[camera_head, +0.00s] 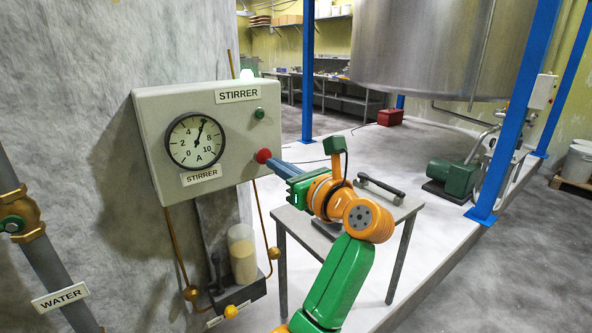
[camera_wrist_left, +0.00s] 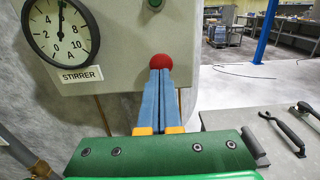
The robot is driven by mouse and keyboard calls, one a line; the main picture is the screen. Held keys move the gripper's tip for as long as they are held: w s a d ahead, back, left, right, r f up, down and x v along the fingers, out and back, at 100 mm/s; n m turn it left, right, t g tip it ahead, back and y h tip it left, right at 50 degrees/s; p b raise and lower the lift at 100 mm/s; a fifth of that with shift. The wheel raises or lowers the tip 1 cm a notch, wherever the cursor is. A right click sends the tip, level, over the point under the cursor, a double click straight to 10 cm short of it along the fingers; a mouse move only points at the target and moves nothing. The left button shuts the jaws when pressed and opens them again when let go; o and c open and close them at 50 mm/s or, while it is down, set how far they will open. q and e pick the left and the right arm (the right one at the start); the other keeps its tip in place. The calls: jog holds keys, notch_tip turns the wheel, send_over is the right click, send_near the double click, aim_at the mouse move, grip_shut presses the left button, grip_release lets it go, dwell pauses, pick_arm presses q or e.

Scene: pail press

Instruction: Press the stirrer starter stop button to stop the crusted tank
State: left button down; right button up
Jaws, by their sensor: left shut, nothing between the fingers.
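The grey stirrer starter box (camera_head: 228,130) hangs on the wall, labelled STIRRER. It carries a round ammeter (camera_head: 195,140) with its needle pointing nearly straight up, a green button (camera_head: 259,113) and a red round button (camera_head: 263,156). My left gripper (camera_head: 273,162) is shut and empty, its blue fingers pointing at the red button. In the left wrist view the fingertips (camera_wrist_left: 160,72) overlap the lower edge of the red button (camera_wrist_left: 161,60); they look at or very near it, but I cannot tell whether they press it. The big steel tank (camera_head: 420,45) stands behind. My right gripper is not in view.
A small grey table (camera_head: 408,208) with a black handled tool (camera_head: 381,187) stands below my left arm. A clear cylinder with pale contents (camera_head: 242,255) and thin copper pipes hang below the box. Blue posts (camera_head: 512,110) and a green pump (camera_head: 452,178) stand at right.

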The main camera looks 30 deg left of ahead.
pick_arm(q)
jog(key=shift+w+a, duration=0.25)
jog(key=shift+a, duration=0.4)
jog(key=shift+w, duration=0.15)
